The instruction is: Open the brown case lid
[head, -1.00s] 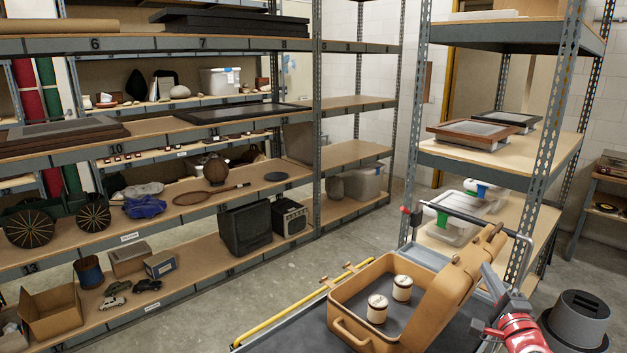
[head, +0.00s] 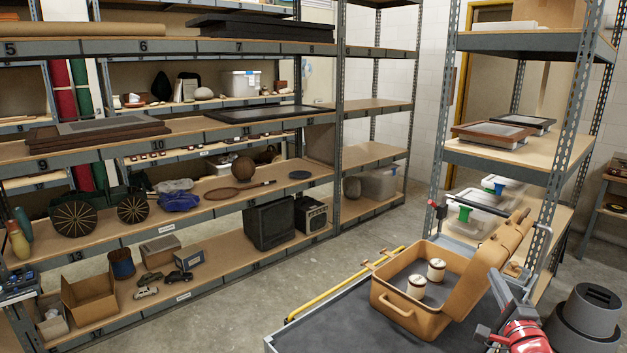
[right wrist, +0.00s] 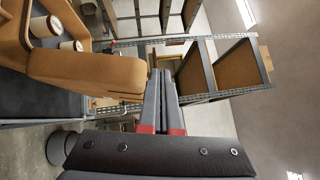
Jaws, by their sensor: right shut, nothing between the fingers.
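The brown case (head: 398,303) stands on a dark-topped cart with its lid (head: 482,262) raised and leaning back to the right. Two cream jars (head: 436,269) stand inside on the grey lining. My right gripper (head: 493,273) is shut and empty at the outer side of the lid in the head view. In the right wrist view, the closed fingers (right wrist: 161,75) point up beside the end of the lid (right wrist: 90,75). I cannot tell whether they touch it. My left gripper is out of view.
The dark cart top (head: 340,320) has free room left of the case. A yellow bar (head: 345,284) runs along its far edge. A metal shelf unit with clear boxes (head: 467,212) stands close behind the lid. Dark grey round bins (head: 588,318) stand at the right.

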